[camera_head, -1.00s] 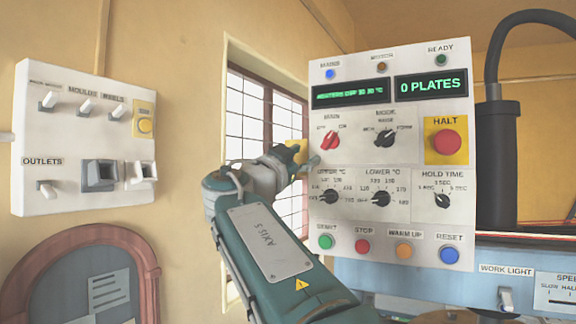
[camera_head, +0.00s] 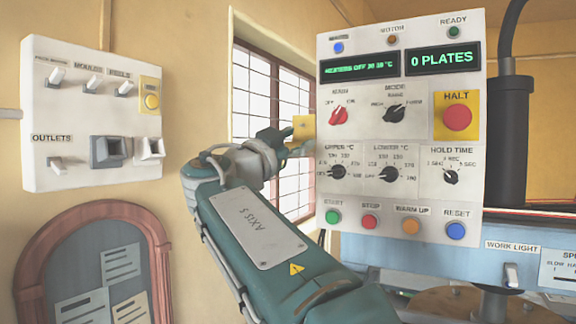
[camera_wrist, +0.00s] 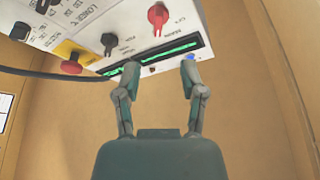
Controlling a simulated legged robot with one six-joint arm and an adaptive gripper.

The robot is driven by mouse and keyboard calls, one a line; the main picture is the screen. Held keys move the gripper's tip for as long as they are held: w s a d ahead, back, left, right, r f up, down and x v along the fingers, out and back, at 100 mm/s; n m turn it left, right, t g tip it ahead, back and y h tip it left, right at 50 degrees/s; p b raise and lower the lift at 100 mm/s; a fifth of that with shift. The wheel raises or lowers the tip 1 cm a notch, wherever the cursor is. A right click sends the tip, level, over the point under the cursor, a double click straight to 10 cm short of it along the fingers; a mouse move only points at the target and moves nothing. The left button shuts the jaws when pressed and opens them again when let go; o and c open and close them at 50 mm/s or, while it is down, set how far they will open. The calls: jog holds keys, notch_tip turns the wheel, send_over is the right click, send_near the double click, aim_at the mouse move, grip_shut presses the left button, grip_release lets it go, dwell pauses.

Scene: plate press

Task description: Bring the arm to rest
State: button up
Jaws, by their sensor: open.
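My green arm reaches up from the bottom of the head view. My gripper (camera_head: 298,142) is at the left edge of the white control panel (camera_head: 400,215), partly lost against it and a small yellow piece. In the wrist view my gripper (camera_wrist: 159,74) shows two separate fingers, open with nothing between them. The panel (camera_wrist: 128,15) lies beyond the fingertips in that view, with its green display strip (camera_wrist: 170,52) and red MAIN knob (camera_wrist: 157,17). Whether a fingertip touches the panel, I cannot tell.
A white wall box (camera_head: 90,165) with switches and OUTLETS is at the left, above a wooden-framed notice board (camera_head: 150,235). A barred window (camera_head: 270,100) is behind my arm. A blue machine body (camera_head: 420,258) with a WORK LIGHT switch stands at the lower right.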

jog(key=s+d+f+n+g+y, duration=0.35)
jog(key=d+f, duration=0.25)
jog(key=f, duration=0.3)
jog(key=s+d+f+n+g+y, duration=0.2)
jog(key=s+d+f+n+y, duration=0.25)
jog(key=f, duration=0.55)
jog(key=s+f+n+g+y, duration=0.2)
jog(key=s+f+n+y, duration=0.1)
jog(key=s+f, duration=0.7)
jog(key=s+a+f+n+g+y, duration=0.1)
jog(key=s+f+n+g+y, duration=0.1)
jog(key=s+f, duration=0.8)
notch_tip(320, 180, down, 7)
jog(key=n+y, duration=0.1)
jog(key=y, duration=0.1)
jog(key=shift+s+a+n+y, duration=0.25)
jog(key=shift+s+n+y, duration=0.05)
jog(key=shift+s+n, duration=0.1)
jog(key=shift+r+g, duration=0.1)
jog(key=shift+g, duration=0.15)
